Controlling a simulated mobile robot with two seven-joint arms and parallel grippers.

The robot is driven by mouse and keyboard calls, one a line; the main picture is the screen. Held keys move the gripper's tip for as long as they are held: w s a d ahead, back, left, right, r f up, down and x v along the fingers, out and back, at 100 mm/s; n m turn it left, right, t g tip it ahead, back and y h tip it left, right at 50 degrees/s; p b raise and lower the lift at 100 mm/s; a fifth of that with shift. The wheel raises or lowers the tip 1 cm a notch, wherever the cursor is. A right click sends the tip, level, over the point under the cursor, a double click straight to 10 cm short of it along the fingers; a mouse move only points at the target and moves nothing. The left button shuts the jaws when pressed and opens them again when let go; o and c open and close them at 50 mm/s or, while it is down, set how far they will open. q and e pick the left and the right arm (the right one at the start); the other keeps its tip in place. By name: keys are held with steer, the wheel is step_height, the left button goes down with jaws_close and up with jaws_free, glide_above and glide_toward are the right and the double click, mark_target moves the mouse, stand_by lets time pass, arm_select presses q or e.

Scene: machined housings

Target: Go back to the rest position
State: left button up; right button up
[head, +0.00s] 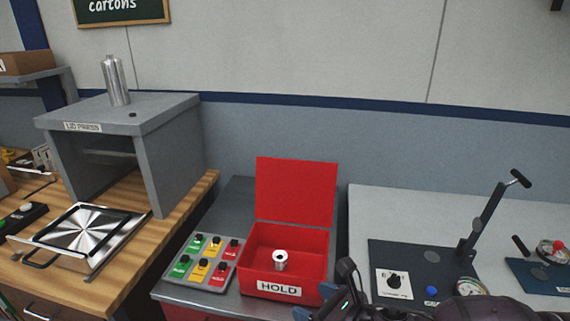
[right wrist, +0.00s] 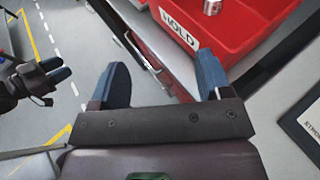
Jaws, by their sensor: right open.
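My right gripper (head: 343,288) is at the bottom edge of the head view, just in front of and to the right of the red HOLD box (head: 285,200). In the right wrist view my right gripper (right wrist: 163,75) has its two blue fingers spread wide with nothing between them, over the bench front edge and floor. A silver machined housing (head: 281,261) stands inside the open red box, apart from the gripper. My left gripper (right wrist: 52,70) shows at the left of the right wrist view, over the floor; its opening is unclear. It is not visible in the head view.
A button panel (head: 203,262) sits left of the box. A grey lid press (head: 125,108) stands on the wooden bench with a metal cylinder (head: 116,80) on top. A dark fixture with a lever (head: 487,220) stands on the right bench.

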steer(key=s+d+f+n+h, duration=0.3)
steer(key=d+f+n, duration=0.3)
steer(key=n, duration=0.3)
steer(key=s+d+f+n+t+h, duration=0.1)
steer(key=s+d+f+n+h, duration=0.2)
steer(key=s+d+f+n, duration=0.2)
steer(key=s+d+f+n+t+h, duration=0.1)
steer(key=s+d+f+n+h, duration=0.3)
steer(key=d+n, duration=0.6)
step_height(320, 180, down, 3)
steer(key=s+n, duration=0.2)
steer(key=n, duration=0.1)
steer(key=shift+s+d+r+n, duration=0.15)
steer(key=shift+d+n, duration=0.25)
